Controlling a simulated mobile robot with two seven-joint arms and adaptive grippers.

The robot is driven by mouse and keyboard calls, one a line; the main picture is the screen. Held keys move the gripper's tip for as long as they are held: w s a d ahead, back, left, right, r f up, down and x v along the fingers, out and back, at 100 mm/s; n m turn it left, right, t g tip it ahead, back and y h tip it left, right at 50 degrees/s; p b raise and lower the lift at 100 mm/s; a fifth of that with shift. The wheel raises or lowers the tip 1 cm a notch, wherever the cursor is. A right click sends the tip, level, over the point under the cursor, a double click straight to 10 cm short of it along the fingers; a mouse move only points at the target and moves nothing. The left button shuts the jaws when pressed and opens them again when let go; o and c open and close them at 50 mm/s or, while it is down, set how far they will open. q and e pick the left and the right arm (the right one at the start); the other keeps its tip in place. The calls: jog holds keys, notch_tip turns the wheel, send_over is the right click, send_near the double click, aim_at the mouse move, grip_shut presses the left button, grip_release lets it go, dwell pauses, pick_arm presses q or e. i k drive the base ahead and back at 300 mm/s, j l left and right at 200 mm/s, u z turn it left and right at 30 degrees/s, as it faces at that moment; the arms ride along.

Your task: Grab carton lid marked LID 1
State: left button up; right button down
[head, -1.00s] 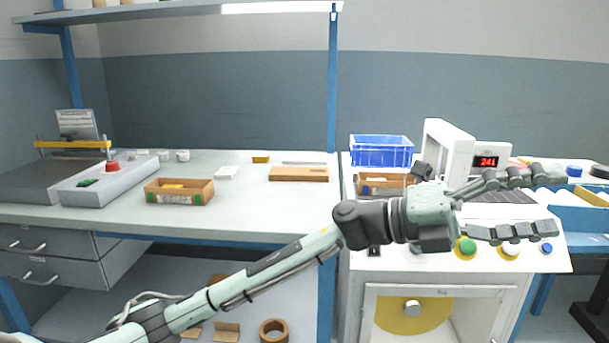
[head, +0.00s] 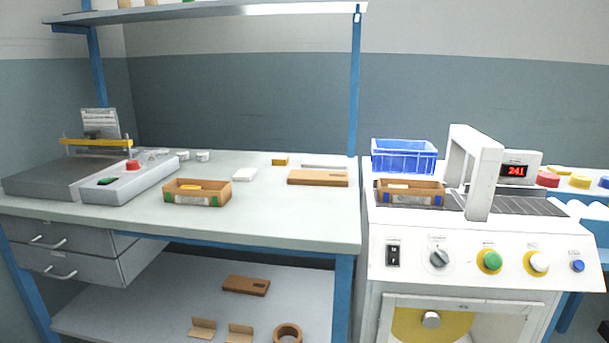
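Two flat brown cardboard pieces look like carton lids. One lid (head: 318,178) lies flat on the bench top near its right end. Another flat brown piece (head: 246,285) lies on the lower shelf under the bench. Any marking on either is too small to read, so I cannot tell which is LID 1. Neither of my grippers is in view, and nothing covers the two pieces.
Open cartons stand on the bench (head: 197,198) and on the white machine (head: 410,199). A blue crate (head: 404,163) stands behind the machine's carton. A sealer (head: 100,183) fills the bench's left end. A tape roll (head: 288,334) lies on the lower shelf.

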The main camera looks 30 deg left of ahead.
aim_at(296, 176)
jog(key=i+l+u, duration=0.1)
jog(key=i+u, duration=0.3)
jog(key=i+l+u, duration=0.15)
jog(key=u, duration=0.25)
jog(key=i+l+u, duration=0.3)
jog(key=u, duration=0.15)
